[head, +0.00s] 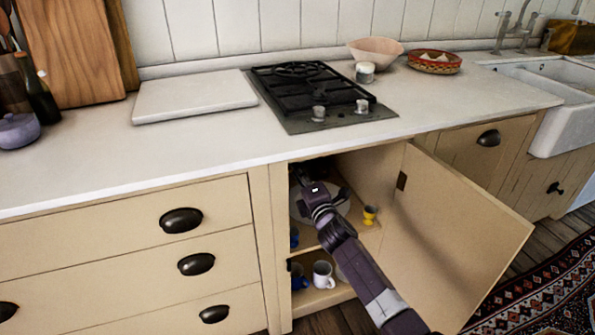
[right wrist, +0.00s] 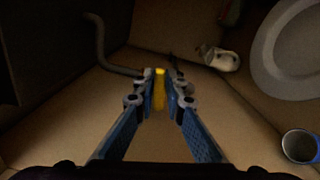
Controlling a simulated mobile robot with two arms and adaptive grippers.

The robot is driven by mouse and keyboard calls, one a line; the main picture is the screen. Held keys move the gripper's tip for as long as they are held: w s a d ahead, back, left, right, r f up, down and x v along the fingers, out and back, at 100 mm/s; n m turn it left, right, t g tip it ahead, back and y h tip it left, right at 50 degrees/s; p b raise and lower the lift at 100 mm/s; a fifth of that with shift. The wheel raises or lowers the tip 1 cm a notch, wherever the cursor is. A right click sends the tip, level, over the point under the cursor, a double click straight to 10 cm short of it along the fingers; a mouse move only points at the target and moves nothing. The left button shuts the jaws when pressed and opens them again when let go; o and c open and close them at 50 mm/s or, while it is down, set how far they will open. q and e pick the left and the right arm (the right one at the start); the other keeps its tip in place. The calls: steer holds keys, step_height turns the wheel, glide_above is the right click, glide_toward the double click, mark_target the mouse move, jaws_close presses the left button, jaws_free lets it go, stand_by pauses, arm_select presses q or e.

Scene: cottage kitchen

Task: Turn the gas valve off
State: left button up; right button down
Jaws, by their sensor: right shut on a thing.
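The gas valve's yellow handle (right wrist: 160,92) shows in the right wrist view between the two fingers of my right gripper (right wrist: 161,88), which are shut on it. It appears as a narrow strip running up the picture. A grey pipe (right wrist: 103,45) curves in from the upper left toward the handle. The valve body is mostly hidden by the fingers. In the head view my right gripper (head: 319,185) reaches into the open cabinet under the hob (head: 318,93), and I cannot make out the valve there. My left gripper is not in view.
The cabinet door (head: 455,225) stands open to the right. Inside are a large plate (right wrist: 267,60), a yellow egg cup (head: 370,214) and, on the lower shelf, a white mug (head: 322,275). A blue-rimmed cup (right wrist: 300,146) stands at the lower right in the wrist view.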

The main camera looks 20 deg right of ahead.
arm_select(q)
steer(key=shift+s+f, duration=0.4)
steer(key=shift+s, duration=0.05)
arm_select(e)
steer(key=shift+f+m, duration=0.3)
steer(key=shift+m, duration=0.9)
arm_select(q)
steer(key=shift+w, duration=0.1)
arm_select(e)
steer(key=c, duration=2)
jaws_free()
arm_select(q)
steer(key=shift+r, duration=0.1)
arm_select(e)
steer(key=s, duration=1.2)
steer(key=shift+d, duration=0.25)
